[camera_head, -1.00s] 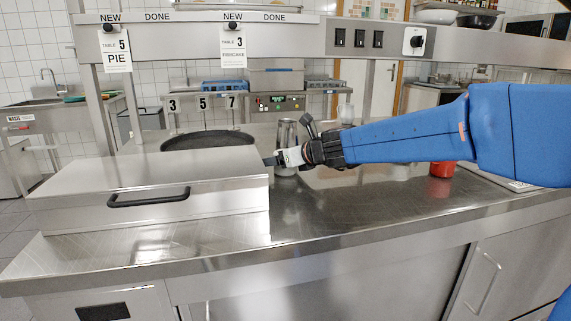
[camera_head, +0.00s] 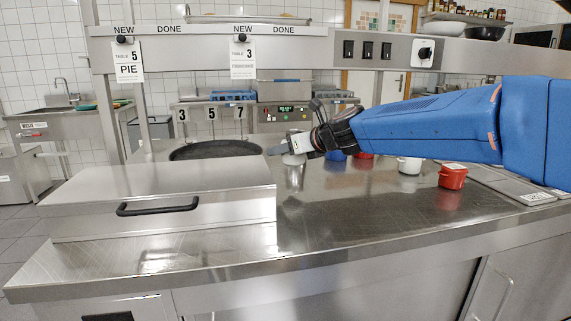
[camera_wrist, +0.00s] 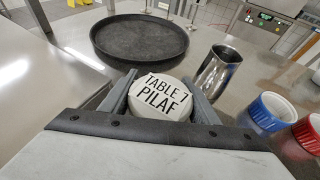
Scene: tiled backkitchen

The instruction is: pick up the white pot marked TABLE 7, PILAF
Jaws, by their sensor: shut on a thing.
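The white pot marked TABLE 7, PILAF (camera_wrist: 158,97) sits between my gripper's (camera_wrist: 160,88) two fingers in the wrist view, its lid and lettering facing the camera. The gripper is shut on it, one finger on each side.
A dark round tray (camera_wrist: 140,38) and a steel cup (camera_wrist: 217,72) stand close by. A blue pot (camera_wrist: 268,110) and red pots, one at the right (camera_head: 452,176), stand on the counter, with another white pot (camera_head: 409,165). A steel box with a black handle (camera_head: 158,206) stands front left.

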